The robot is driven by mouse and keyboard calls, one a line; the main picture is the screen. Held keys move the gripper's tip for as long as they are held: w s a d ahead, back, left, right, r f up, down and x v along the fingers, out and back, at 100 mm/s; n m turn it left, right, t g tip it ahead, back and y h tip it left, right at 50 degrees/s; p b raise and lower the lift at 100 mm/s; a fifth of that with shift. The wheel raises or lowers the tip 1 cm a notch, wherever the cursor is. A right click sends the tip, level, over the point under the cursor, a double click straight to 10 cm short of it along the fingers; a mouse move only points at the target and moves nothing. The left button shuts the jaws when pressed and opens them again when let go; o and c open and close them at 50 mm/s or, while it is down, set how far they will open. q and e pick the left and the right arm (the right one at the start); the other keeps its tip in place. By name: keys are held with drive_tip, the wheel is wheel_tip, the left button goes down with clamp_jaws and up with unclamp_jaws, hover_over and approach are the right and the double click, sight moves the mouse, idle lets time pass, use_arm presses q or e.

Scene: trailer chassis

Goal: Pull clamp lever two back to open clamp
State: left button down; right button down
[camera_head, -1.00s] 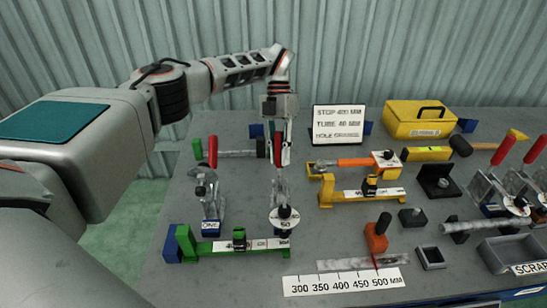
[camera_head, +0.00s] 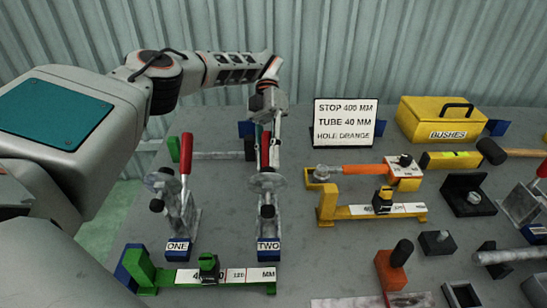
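Clamp two (camera_head: 268,218) stands in the middle left of the bench, with a blue TWO label (camera_head: 268,246) at its front. Its red lever (camera_head: 265,152) stands upright, and its clamp arm with the round disk (camera_head: 267,183) is raised clear of the label. My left gripper (camera_head: 268,132) comes from above and behind, with its fingers at either side of the lever's upper part, shut on it. The fingers hide part of the lever's top. My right gripper is not in view.
Clamp one (camera_head: 178,215), also with a raised disk and red lever, stands close on the left. A green stop gauge (camera_head: 205,275) lies in front. A yellow gauge (camera_head: 350,212) and orange-handled tool (camera_head: 355,169) lie right. A sign (camera_head: 345,123) and yellow bushes box (camera_head: 445,118) stand behind.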

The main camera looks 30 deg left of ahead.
sight(267, 132)
use_arm(q)
drive_tip(key=shift+f, duration=0.25)
idle(0.3)
drive_tip(key=c, duration=1.8)
unclamp_jaws()
wheel_tip(267, 132, up, 8)
drive_tip(key=shift+f, duration=0.1)
drive_tip(key=shift+d+r, duration=0.1)
drive_tip(key=shift+r, duration=1.1)
